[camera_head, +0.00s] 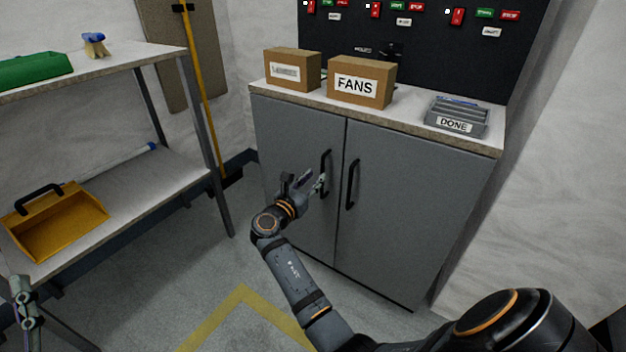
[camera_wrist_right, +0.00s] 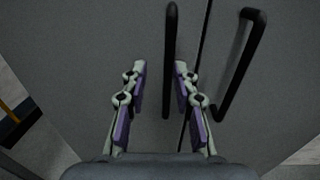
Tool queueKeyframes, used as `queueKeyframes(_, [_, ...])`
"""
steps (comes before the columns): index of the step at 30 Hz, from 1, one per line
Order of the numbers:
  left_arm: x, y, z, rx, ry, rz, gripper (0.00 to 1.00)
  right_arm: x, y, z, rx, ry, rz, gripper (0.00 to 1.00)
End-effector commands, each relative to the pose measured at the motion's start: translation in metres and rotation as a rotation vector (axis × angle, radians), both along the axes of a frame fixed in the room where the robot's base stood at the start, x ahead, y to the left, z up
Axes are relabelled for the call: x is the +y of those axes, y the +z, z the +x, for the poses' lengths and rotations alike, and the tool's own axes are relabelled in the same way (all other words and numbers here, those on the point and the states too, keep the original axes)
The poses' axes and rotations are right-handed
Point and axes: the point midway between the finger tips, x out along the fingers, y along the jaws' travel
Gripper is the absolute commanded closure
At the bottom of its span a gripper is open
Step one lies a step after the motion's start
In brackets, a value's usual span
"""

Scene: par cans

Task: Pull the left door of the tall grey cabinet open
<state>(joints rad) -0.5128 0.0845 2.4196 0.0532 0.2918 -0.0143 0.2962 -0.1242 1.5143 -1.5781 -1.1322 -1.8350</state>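The tall grey cabinet stands ahead with both doors closed. Its left door (camera_head: 293,135) carries a black upright bar handle (camera_head: 326,173). The right door (camera_head: 405,200) has a similar handle (camera_head: 351,184). My right gripper (camera_head: 318,183) is at the left door's handle, reaching in from the front. In the right wrist view its two fingers (camera_wrist_right: 158,95) are open. The left handle (camera_wrist_right: 170,60) runs down between the fingertips, nearer the right finger, with gaps showing on both sides. The right handle (camera_wrist_right: 240,65) lies outside the fingers. My left gripper (camera_head: 25,300) is at the lower left edge, away from the cabinet.
Two cardboard boxes, one labelled FANS (camera_head: 361,82), and a grey DONE tray (camera_head: 456,117) stand on the cabinet top. A shelf rack (camera_head: 150,190) at the left holds a yellow dustpan (camera_head: 55,222). Open floor (camera_head: 225,285) lies before the left door.

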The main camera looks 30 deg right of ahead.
Motion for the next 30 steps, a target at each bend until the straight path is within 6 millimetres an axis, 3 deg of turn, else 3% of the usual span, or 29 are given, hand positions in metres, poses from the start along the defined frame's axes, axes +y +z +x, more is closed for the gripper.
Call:
queueKeyframes(1, [0.0,-0.0001,0.0001,0.0,0.0,0.0,0.6,0.0,0.0,0.0,0.0,0.0,0.0,0.82])
queueKeyframes(5, [0.0,-0.0002,0.0,0.001,0.0,0.0,0.6,0.0,0.0,0.0,0.0,0.0,0.0,1.0])
queueKeyframes(18, [0.0,-0.0006,0.0002,0.003,0.0,0.0,0.6,0.0,-0.0001,0.0,0.0,0.0,0.0,1.0])
queueKeyframes(26, [0.0,-0.0008,0.0003,0.003,0.0,0.0,0.6,0.0,-0.0001,0.0,0.0,0.0,0.0,0.67])
queueKeyframes(30, [0.0,-0.0008,0.0003,0.003,0.0,0.0,0.6,0.0,-0.0001,0.0,0.0,0.0,0.0,0.67])
